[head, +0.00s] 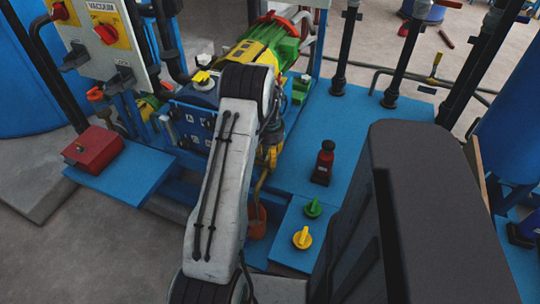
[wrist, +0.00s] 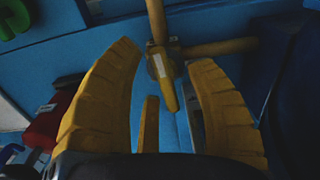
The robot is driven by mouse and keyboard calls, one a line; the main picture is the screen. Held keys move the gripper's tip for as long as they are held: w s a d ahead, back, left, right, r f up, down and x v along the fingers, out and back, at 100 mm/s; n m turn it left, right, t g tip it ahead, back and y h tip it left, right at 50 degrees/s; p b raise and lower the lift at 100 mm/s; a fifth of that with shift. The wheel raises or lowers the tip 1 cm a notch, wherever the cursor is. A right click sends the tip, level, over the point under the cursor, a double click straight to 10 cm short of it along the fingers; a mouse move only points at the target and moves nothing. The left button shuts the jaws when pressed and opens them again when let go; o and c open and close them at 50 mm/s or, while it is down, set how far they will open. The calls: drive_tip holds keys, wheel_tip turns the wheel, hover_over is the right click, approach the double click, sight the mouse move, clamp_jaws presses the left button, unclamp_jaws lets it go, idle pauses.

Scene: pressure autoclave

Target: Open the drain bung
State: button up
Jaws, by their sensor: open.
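A yellow cross-shaped handle (wrist: 162,64) with a pale hub shows ahead of my gripper (wrist: 168,75) in the wrist view. It is likely the drain bung, but no label confirms this. Its lower arm reaches into the gap between my two yellow ribbed fingers. The fingers are spread apart on either side, and I see no contact with the handle. A narrow yellow piece stands low in the gap; I cannot tell what it is. In the head view my grey arm hides much of the area around the gripper.
In the head view, a green knob (head: 314,208) and a yellow knob (head: 302,238) sit on the blue base, near a red-and-black bottle jack (head: 323,164). A red box (head: 93,149) is at left. A control panel (head: 110,40) stands behind it.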

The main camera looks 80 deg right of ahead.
drive_tip(key=shift+o, duration=0.3)
clamp_jaws()
idle(0.3)
